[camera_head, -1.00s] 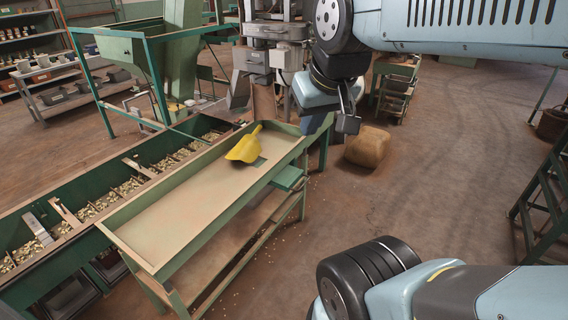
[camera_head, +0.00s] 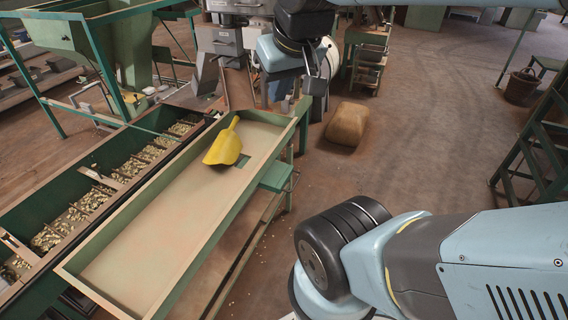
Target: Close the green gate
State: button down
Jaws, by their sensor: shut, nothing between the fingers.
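The green gate (camera_head: 277,176) is a small flat plate that sticks out from the right long side of a pale-floored tray with green walls (camera_head: 152,205). My gripper (camera_head: 316,88) is shut and empty. It shows above and beyond the gate in the picture, near the tray's far right corner, and is apart from the gate. My arm partly hides its fingers.
A long green trough (camera_head: 60,185) with nuts in compartments runs along the tray's left. A brown sack (camera_head: 347,124) lies on the floor right of the tray. A green stepped frame (camera_head: 540,150) stands at the right edge. The floor between is clear.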

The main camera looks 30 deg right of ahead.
jog(key=shift+w, duration=0.1)
jog(key=w+d+f+m+g+y, duration=0.1)
jog(key=w+d+f+m+y, duration=0.25)
jog(key=w+f+m, duration=0.5)
jog(key=w+d+f+m+g+y, duration=0.1)
jog(key=w+d+f+m+y, duration=0.35)
jog(key=w+f, duration=0.65)
jog(key=w+d+f+m+t+h, duration=0.1)
jog(key=d+f+m+t, duration=0.1)
jog(key=d+f+m, duration=0.95)
jog(key=w+d+f+m+t+h, duration=0.1)
jog(key=d+f+m, duration=0.45)
jog(key=f, duration=1.05)
jog(key=n, duration=0.2)
send_near(290, 176)
jog(key=x, duration=0.5)
jog(key=shift+a, duration=0.4)
